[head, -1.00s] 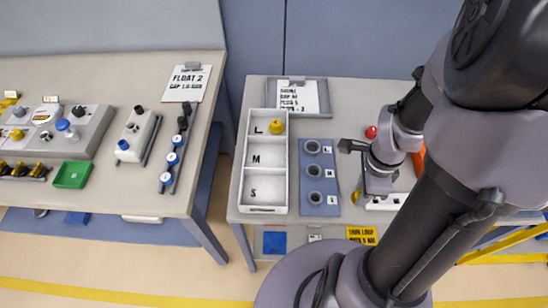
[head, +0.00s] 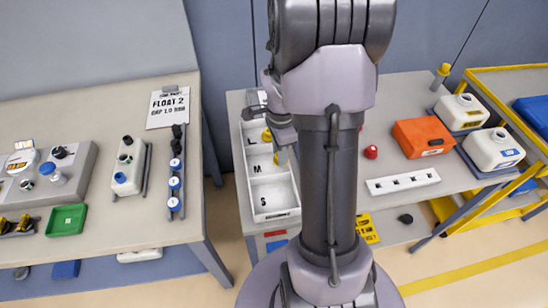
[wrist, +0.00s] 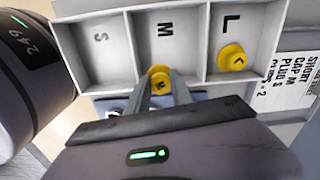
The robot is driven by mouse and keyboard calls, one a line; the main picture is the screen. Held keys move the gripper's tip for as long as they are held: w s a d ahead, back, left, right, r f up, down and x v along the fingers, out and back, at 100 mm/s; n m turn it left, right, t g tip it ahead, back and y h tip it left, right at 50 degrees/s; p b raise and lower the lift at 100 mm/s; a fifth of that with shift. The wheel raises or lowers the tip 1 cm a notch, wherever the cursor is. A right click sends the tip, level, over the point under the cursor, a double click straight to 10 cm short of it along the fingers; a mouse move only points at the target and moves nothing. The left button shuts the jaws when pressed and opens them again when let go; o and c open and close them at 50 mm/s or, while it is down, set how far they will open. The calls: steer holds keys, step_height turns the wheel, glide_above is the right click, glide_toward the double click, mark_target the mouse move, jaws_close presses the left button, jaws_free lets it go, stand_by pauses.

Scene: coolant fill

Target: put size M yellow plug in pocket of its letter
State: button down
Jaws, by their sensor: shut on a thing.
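The white tray (wrist: 132,45) has three pockets lettered S, M and L. The held plug is at the near side of the M pocket (wrist: 178,50); I cannot tell its height above the floor. In the head view the tray (head: 272,213) is partly behind my arm, with the L plug (head: 266,135) and the held plug (head: 277,158) showing near my gripper (head: 283,153).
A paper sheet (wrist: 285,80) lies beside the tray's L end. To the right are a red knob (head: 371,152), an orange box (head: 424,138), a white slotted strip (head: 403,181) and white canisters (head: 493,149). A separate table (head: 110,90) stands left. My arm hides the blue plate.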

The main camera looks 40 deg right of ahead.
steer(key=shift+w, duration=0.8)
steer(key=f, duration=0.1)
steer(key=f+b, duration=0.2)
steer(key=f, duration=0.1)
steer(key=shift+w, duration=0.25)
steer(key=shift+r, duration=0.2)
steer(key=shift+f, duration=0.1)
steer(key=c, duration=1.1)
jaws_free()
